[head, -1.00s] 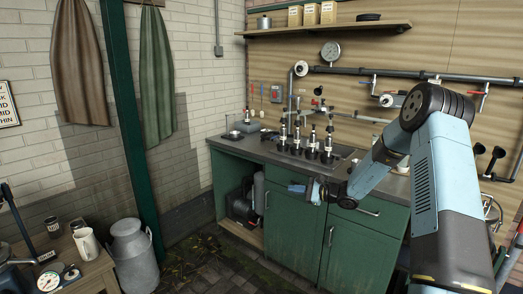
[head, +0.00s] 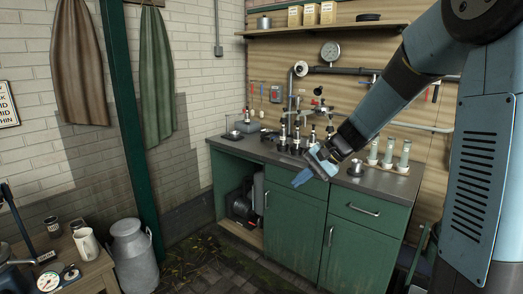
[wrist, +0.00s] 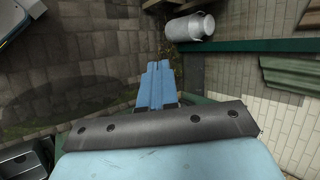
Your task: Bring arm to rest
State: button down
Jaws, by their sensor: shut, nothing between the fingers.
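My gripper (head: 302,178) hangs in the air in front of the green cabinet's counter edge in the head view, its blue fingers pointing down and to the left. In the wrist view my gripper (wrist: 157,82) shows its blue fingers together, with nothing between them. My arm reaches in from the right side of the head view, bent at the elbow.
The green cabinet (head: 294,214) has a dark counter with several fittings and a rack of tubes (head: 388,155). A metal churn (head: 132,255) stands on the floor at left, beside a wooden table (head: 98,282).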

jog(key=s+d+r+n+t+h, duration=0.1)
jog(key=s+d+r+h, duration=0.2)
jog(key=s, duration=0.5)
jog(key=s+d+r+n+t+h, duration=0.2)
jog(key=s+d, duration=0.3)
jog(key=s, duration=0.4)
jog(key=s+d+r+n+t+h, duration=0.1)
jog(key=s+d+r+n+h, duration=0.1)
jog(key=s, duration=0.6)
jog(key=shift+s+d+r+h, duration=0.3)
jog(key=shift+d+r+h, duration=0.55)
jog(key=shift+d, duration=0.4)
